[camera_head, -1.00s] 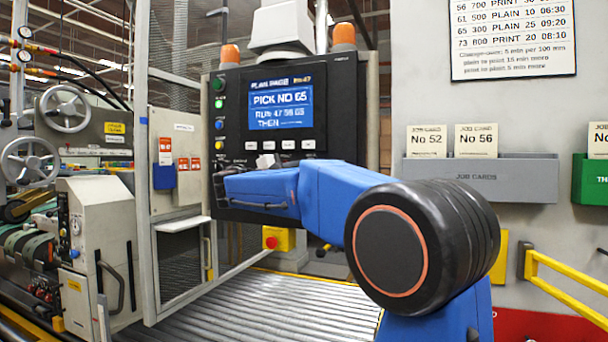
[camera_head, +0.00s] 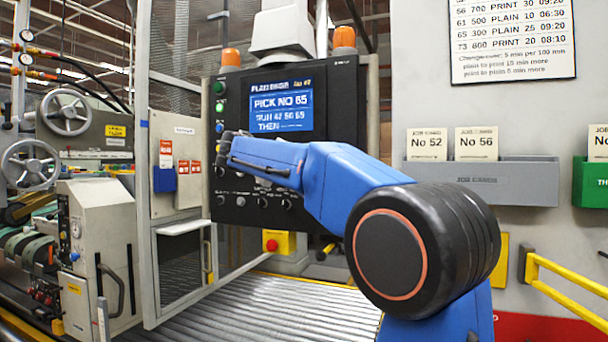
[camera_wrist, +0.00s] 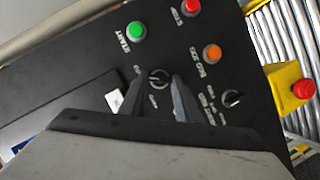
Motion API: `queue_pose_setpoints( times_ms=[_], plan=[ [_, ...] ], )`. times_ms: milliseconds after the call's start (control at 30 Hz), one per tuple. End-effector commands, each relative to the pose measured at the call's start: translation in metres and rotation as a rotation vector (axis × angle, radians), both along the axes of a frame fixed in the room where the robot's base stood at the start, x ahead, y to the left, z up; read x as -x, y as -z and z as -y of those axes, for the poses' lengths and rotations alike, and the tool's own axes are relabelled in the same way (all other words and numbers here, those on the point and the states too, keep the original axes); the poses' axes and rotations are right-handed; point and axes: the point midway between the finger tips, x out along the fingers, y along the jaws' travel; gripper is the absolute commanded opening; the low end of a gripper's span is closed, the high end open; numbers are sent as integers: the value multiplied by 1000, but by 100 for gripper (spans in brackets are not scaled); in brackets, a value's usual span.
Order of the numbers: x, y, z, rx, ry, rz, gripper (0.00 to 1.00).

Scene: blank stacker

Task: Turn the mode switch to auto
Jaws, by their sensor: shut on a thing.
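The black control panel (camera_head: 340,90) stands in the middle of the head view, with a lit blue screen. My gripper (camera_wrist: 160,84) is against its face in the wrist view, with its two fingers on either side of a small dark rotary switch (camera_wrist: 158,76). The fingers are shut on this switch. Its labels are too blurred to read, so I cannot tell its setting. A second rotary switch (camera_wrist: 232,98) sits to the right, apart from the fingers. In the head view my gripper (camera_head: 224,146) is at the panel's left part, and my arm hides the held switch.
A green start button (camera_wrist: 135,31), a red button (camera_wrist: 190,8) and an orange button (camera_wrist: 212,53) lie close around the fingers. A red emergency button (camera_wrist: 303,89) on a yellow box stands right of the panel. Metal rollers (camera_head: 250,310) run below.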

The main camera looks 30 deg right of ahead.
Motion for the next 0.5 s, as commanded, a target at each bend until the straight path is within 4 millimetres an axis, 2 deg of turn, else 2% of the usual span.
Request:
queue_pose_setpoints(
  times_ms=[500],
  plan=[
    [2,0,1,-130,3,160,7]
  ],
)
